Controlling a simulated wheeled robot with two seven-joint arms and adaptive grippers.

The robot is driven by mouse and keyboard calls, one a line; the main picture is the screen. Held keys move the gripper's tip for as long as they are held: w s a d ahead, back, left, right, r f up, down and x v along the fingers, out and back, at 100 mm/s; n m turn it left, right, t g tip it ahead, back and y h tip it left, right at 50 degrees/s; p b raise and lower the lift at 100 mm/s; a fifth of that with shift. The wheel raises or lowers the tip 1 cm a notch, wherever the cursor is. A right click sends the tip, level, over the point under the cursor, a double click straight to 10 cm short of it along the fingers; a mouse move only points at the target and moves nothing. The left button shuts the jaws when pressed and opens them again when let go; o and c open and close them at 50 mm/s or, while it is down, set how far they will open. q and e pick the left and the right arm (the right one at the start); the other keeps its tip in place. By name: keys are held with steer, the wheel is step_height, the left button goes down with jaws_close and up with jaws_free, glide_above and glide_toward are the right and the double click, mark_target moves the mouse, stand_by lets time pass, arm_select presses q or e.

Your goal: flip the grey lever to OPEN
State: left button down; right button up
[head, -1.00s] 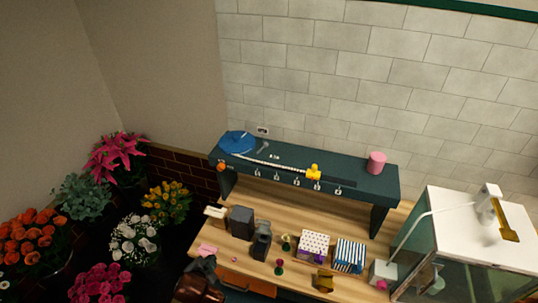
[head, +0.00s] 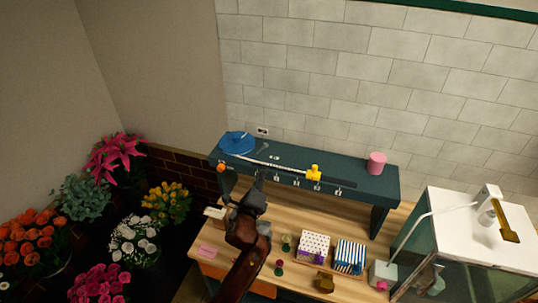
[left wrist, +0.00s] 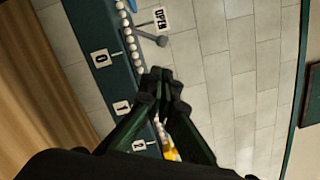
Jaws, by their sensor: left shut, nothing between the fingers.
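The grey lever (left wrist: 150,37) shows in the left wrist view as a short bar with a rounded end, beside the white OPEN label (left wrist: 160,18). In the head view the lever (head: 264,149) is small at the back of the dark teal shelf (head: 380,187), below the label (head: 263,131) on the wall. My left gripper (head: 260,178) is at the shelf's front edge, short of the lever. In the left wrist view its fingertips (left wrist: 160,76) are together and empty, with a visible gap to the lever. My right gripper is not in view.
A white bead string (head: 262,162) runs along the shelf from a blue disc (head: 237,142) to a yellow piece (head: 313,172). A pink cylinder (head: 376,162) stands at the shelf's right end. Boxes (head: 314,246) and small items cover the wooden counter below.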

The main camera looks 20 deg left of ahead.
mark_target(262, 149)
arm_select(q)
steer(key=shift+w, duration=0.15)
steer(key=w, duration=0.6)
steer(key=w+p, duration=0.1)
steer(key=w, duration=0.2)
steer(key=shift+w+a+r, duration=0.2)
steer(key=shift+w+a, duration=0.05)
steer(key=shift+w, duration=0.15)
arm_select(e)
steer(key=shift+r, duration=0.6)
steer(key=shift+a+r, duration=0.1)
